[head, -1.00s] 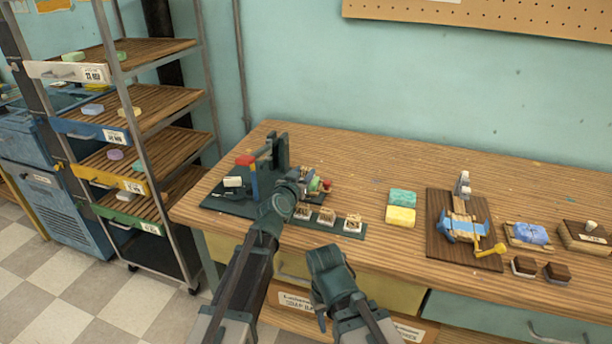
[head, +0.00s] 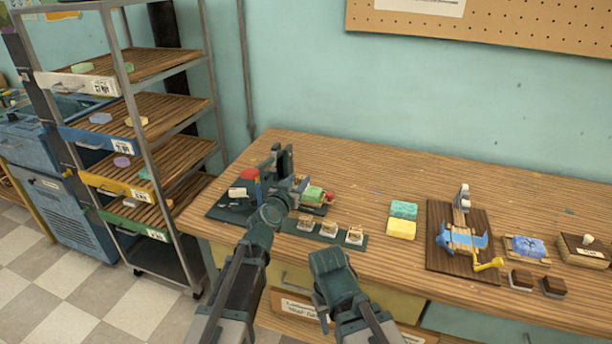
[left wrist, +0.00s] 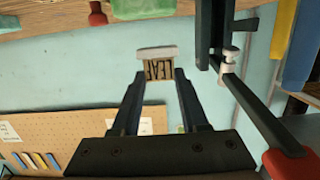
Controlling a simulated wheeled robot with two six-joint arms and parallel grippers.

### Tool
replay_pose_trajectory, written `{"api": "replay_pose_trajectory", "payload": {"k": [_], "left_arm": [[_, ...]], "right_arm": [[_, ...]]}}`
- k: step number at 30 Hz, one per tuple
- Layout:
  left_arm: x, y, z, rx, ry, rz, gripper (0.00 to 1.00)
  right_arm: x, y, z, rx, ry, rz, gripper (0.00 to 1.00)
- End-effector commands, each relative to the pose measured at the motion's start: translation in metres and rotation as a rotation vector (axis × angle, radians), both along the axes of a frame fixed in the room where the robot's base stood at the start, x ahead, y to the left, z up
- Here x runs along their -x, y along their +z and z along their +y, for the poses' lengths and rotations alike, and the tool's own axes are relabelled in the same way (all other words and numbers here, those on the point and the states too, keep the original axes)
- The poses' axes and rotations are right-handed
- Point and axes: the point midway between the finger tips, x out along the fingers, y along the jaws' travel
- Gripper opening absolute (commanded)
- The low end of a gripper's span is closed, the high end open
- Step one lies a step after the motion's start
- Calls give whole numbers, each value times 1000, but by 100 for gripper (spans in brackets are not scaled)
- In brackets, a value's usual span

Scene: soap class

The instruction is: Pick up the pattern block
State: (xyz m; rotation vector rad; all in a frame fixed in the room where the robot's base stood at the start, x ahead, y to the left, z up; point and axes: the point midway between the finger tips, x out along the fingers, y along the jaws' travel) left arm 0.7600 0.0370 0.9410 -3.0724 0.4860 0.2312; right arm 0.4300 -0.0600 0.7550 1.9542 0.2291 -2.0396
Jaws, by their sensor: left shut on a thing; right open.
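My left gripper (head: 296,186) is at the dark mat on the left of the bench, among parts of a dark stand (head: 285,160). In the left wrist view its two fingers are shut on a small pattern block (left wrist: 158,68), with a pale top edge and dark raised marks on a tan face. The head view mostly hides this block behind the gripper.
Green (head: 404,209) and yellow (head: 401,229) soaps lie mid-bench. A wooden board (head: 440,262) with a blue device stands to their right, with dark brown blocks (head: 521,279) beyond. A shelf rack (head: 150,140) stands left. The left wrist view shows a red-ended lever (left wrist: 290,165) close by.

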Motion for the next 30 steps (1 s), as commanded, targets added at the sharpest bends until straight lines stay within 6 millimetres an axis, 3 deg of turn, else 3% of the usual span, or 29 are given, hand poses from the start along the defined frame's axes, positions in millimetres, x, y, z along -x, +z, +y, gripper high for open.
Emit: {"api": "replay_pose_trajectory", "payload": {"k": [1,3,12,19,30], "left_arm": [[17,2,10,1,3,0,0],[32,4,21,1,2,0,0],[78,9,56,0,1,0,0],[92,10,68,0,0,0,0],[93,6,75,-2,17,5,0]], "right_arm": [[0,2,0,0,0,0,44],[0,4,0,0,0,0,44],[0,9,0,0,0,0,44],[0,11,0,0,0,0,44],[0,7,0,0,0,0,44]]}}
